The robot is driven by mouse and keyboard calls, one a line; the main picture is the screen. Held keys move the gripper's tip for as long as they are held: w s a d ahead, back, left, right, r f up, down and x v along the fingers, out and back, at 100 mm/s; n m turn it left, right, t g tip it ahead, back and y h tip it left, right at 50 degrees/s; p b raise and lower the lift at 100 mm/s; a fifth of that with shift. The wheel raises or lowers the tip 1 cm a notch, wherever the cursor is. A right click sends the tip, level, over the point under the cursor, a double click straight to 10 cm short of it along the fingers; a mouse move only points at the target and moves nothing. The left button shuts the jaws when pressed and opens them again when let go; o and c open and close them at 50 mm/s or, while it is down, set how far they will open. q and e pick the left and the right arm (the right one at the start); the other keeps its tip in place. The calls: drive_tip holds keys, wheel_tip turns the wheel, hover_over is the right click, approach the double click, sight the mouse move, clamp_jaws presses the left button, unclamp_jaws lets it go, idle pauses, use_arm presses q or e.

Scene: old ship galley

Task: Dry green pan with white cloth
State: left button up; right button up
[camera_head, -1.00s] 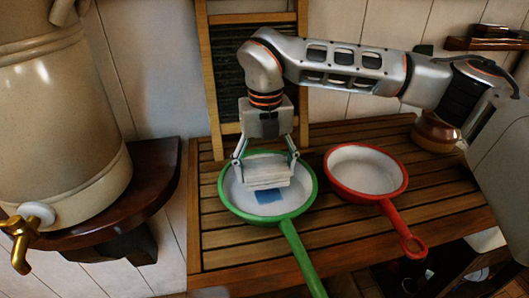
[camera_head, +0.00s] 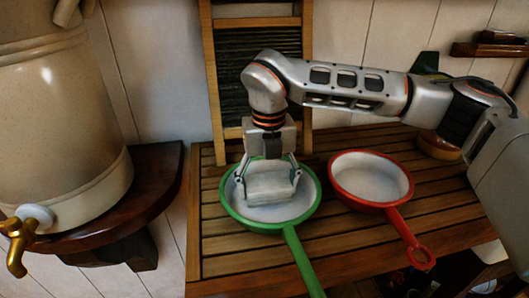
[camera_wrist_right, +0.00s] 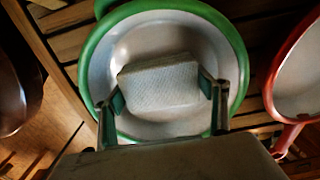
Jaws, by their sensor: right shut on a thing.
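The green pan (camera_head: 235,217) sits on the slatted wooden counter, its white inside up and its handle toward the front. My right gripper (camera_head: 270,186) points down into the pan and is shut on the folded white cloth (camera_head: 273,188). The cloth lies low inside the pan, over its middle; whether it touches the bottom I cannot tell. In the right wrist view the cloth (camera_wrist_right: 160,84) sits between the two fingers (camera_wrist_right: 163,90), inside the rim of the green pan (camera_wrist_right: 88,48). No blue patch shows in the pan now. My left gripper is not in view.
A red pan (camera_head: 371,178) stands on the slatted counter (camera_head: 235,270) right of the green pan. A washboard (camera_head: 257,95) leans on the wall behind. A large beige urn (camera_head: 65,125) with a brass tap (camera_head: 18,240) stands at left on a dark shelf.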

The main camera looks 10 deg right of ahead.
drive_tip(key=shift+w+r+p, duration=0.35)
drive_tip(key=shift+w+r, duration=0.1)
drive_tip(key=shift+w, duration=0.05)
drive_tip(key=shift+r, duration=0.8)
drive_tip(key=shift+s+r+p, duration=0.15)
drive_tip(key=shift+r+p, duration=0.15)
drive_tip(key=shift+r, duration=0.3)
drive_tip(key=shift+s+r+p, duration=0.15)
drive_tip(key=shift+r+p, duration=0.1)
drive_tip(key=shift+r, duration=0.3)
drive_tip(key=shift+w+r, duration=0.1)
drive_tip(key=shift+r, duration=0.25)
wheel_tip(320, 180, up, 2)
drive_tip(key=shift+r, duration=0.35)
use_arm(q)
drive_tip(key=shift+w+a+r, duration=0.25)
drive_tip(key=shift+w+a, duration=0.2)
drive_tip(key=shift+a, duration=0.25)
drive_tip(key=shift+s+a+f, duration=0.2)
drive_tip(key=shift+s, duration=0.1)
